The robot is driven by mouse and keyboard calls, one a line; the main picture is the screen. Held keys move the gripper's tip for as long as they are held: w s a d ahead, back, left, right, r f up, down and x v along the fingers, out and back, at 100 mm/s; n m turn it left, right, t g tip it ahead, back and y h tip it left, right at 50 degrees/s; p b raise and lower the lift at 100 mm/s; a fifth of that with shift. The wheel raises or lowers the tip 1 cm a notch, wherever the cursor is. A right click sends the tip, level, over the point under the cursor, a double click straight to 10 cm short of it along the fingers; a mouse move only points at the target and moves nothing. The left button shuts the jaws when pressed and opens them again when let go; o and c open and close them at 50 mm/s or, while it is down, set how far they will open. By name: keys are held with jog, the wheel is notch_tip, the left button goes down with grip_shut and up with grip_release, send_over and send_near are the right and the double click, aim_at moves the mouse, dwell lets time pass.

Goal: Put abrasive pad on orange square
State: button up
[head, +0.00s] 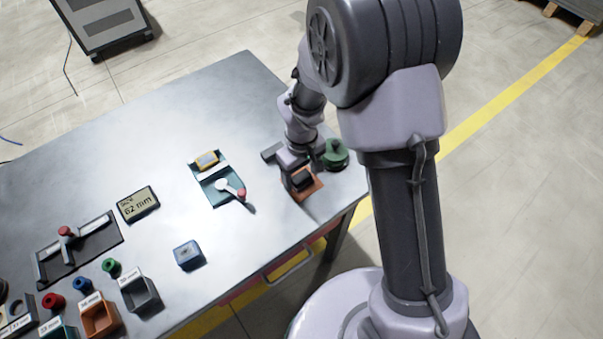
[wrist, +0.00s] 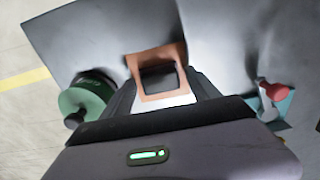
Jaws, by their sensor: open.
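A dark, square abrasive pad (wrist: 160,78) lies inside the outline of the orange square (wrist: 144,59) in the wrist view, with orange showing around it. In the head view the orange square (head: 313,186) is near the table's right end, and the dark pad (head: 302,181) shows on it, partly hidden by my gripper. My gripper (head: 291,166) is open above the pad. In the wrist view my gripper's (wrist: 163,88) dark fingers stand apart on either side of the pad, and I see no grip on it. Whether the fingers touch it I cannot tell.
A round green knobbed object (head: 335,154) stands close beside my gripper. A teal plate (head: 218,190) with a red-tipped lever and a yellow block lies to the left. A display (head: 138,204), a blue block (head: 187,254) and several bins are further left. The table's middle has free room.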

notch_tip(320, 180, up, 13)
jog(key=p, duration=0.5)
notch_tip(320, 180, up, 12)
jog(key=m+t+y, duration=0.1)
jog(key=m+t, duration=0.1)
jog(key=m, duration=0.3)
send_over(302, 177)
jog(key=s+d, duration=0.5)
jog(key=s+d+r+m+t+y, duration=0.1)
jog(key=s+d+r+m+t, duration=0.2)
jog(key=s, duration=0.9)
notch_tip(302, 177, up, 5)
jog(key=m, duration=0.3)
jog(key=shift+d+t, duration=0.15)
jog(key=shift+t, duration=0.25)
notch_tip(302, 177, down, 5)
jog(key=b, duration=0.4)
jog(key=shift+s+r+b, duration=0.1)
jog(key=shift+r+b, duration=0.05)
jog(key=shift+b, duration=0.15)
